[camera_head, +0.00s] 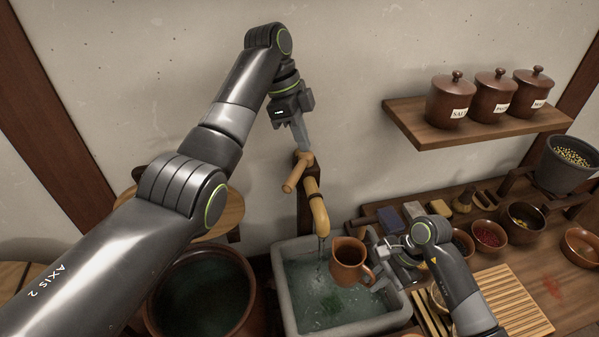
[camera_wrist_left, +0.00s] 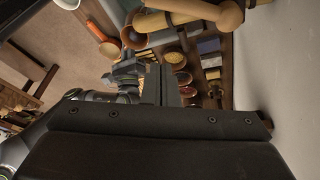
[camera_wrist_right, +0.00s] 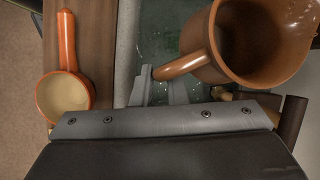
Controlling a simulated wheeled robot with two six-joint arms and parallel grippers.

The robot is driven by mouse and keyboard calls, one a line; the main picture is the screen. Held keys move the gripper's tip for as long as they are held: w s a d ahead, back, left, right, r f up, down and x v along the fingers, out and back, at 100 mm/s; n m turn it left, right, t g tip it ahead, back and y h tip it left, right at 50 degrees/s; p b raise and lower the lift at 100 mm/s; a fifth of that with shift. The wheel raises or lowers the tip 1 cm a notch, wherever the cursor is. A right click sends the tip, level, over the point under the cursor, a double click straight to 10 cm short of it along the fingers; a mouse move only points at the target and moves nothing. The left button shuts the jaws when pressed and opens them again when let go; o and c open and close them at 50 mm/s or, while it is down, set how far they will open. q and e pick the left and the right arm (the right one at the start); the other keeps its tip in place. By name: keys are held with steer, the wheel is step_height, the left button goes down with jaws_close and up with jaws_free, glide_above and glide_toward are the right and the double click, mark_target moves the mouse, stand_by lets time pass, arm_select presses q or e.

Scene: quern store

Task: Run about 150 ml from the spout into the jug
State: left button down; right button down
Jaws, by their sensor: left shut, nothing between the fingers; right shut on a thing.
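The brown clay jug (camera_head: 347,268) is upright above the stone basin, just right of the spout. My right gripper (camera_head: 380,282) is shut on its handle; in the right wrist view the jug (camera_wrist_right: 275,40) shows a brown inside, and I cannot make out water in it.
The stone basin (camera_head: 283,297) holds water. A large dark-filled pot (camera_head: 257,290) stands left of it. To the right are a slatted wooden rack (camera_head: 513,302) and several bowls. A shelf (camera_head: 410,128) carries lidded jars. An orange-handled pan (camera_wrist_right: 66,45) lies beside the basin.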

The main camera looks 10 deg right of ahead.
mark_target(299, 173)
arm_select(q)
steer(key=shift+m, duration=0.8)
steer(key=x, duration=0.9)
steer(key=shift+s+d+f, duration=0.1)
steer(key=shift+s+d, duration=0.05)
steer(key=shift+s, duration=0.05)
steer(key=w+a, duration=0.1)
steer(key=w+a+f, duration=0.1)
steer(key=a, duration=0.1)
steer(key=shift+a+f, duration=0.15)
steer(key=shift+a, duration=0.05)
steer(key=shift+d, duration=0.1)
